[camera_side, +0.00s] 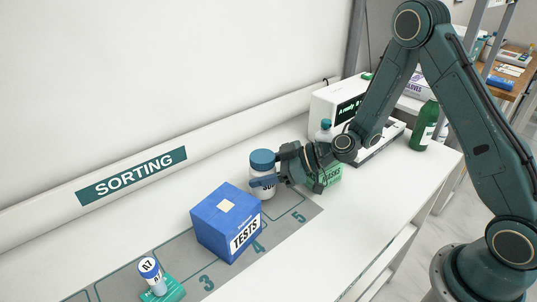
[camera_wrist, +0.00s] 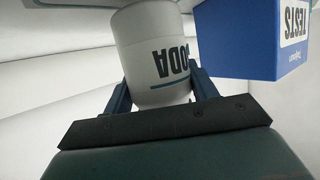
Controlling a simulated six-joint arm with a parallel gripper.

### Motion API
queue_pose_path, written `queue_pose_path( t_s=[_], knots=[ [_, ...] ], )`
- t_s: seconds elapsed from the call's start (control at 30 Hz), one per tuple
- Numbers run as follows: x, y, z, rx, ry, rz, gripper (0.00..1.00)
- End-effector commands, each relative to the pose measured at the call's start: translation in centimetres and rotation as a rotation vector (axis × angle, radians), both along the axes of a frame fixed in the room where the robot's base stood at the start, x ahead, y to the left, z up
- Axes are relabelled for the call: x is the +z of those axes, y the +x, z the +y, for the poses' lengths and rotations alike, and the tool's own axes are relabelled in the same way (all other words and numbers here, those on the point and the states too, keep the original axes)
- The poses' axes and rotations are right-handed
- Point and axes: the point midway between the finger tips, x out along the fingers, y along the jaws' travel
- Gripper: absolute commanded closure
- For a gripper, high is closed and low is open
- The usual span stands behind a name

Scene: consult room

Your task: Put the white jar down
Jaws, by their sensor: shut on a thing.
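The white jar (camera_side: 262,168) has a blue lid and stands upright between the fingers of my gripper (camera_side: 264,183). In the wrist view the jar (camera_wrist: 150,45) shows dark "SODA" lettering, upside down, with one blue finger on each side of it. My gripper (camera_wrist: 157,88) is shut on the jar. The jar is just behind the blue TESTS box, near the back of the grey mat (camera_side: 187,259). I cannot tell whether its base touches the surface.
The blue TESTS box (camera_side: 224,222) stands close in front of the jar; it also shows in the wrist view (camera_wrist: 235,40). A green box (camera_side: 331,175) is partly hidden behind my gripper. A small vial (camera_side: 150,272) sits on a teal box (camera_side: 165,291). A green bottle (camera_side: 424,125) stands far right.

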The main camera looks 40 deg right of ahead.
Motion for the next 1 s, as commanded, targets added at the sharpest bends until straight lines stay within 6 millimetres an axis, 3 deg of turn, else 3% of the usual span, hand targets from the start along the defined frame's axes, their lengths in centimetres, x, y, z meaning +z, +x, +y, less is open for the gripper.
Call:
queue_pose_path(
  t_s=[0.27, 1.0],
  knots=[
    [3.6, 0.0, 0.0, 0.001, -0.001, -0.006, 0.70],
    [15.8, 0.0, 0.0, 0.001, -0.001, -0.004, 0.70]
  ],
)
